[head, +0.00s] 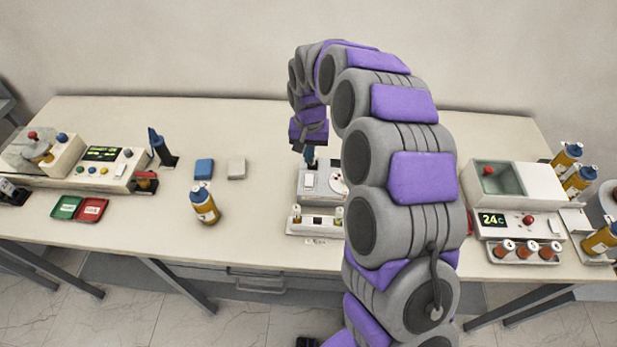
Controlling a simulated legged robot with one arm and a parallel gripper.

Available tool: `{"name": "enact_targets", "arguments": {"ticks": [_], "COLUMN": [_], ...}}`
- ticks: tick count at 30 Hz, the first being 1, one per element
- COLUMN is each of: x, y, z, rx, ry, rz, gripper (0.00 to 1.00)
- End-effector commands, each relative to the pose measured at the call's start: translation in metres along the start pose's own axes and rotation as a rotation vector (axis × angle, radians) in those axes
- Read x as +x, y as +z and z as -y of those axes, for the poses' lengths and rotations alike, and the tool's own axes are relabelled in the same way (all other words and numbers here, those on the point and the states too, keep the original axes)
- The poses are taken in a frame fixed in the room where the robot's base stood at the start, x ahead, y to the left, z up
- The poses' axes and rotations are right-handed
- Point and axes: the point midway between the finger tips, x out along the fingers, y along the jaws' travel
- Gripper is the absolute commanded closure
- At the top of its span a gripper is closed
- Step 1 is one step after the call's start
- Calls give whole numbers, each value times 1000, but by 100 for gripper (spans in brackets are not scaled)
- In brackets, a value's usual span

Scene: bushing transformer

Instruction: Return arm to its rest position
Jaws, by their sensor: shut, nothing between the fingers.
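My arm, grey with purple pads, rises from the bottom of the head view and arches over the table (260,122). Its end hangs down over the middle of the table. My gripper (309,158) points down just above a small white device (310,182) with a round dial, and it is shut and empty. A bit of blue shows at the fingertips; I cannot tell whether it belongs to the gripper or the device. My arm hides the right side of that device and part of the table behind it.
Left of the gripper are a yellow bottle (204,206), a blue block (204,169) and a white block (236,168). A control panel (101,168) stands further left. On the right is a white unit with a display (514,222) and several bottles. The table's back middle is clear.

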Motion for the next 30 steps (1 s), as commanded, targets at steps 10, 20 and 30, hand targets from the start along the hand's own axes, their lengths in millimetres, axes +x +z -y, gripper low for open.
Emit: {"name": "enact_targets", "arguments": {"ticks": [10, 20, 30], "x": [0, -31, -88], "y": [0, 32, 127], "z": [0, -18, -70], "rx": [0, -30, -95], "ry": [0, -19, -27], "rz": [0, 15, 55], "gripper": [100, 100, 100]}}
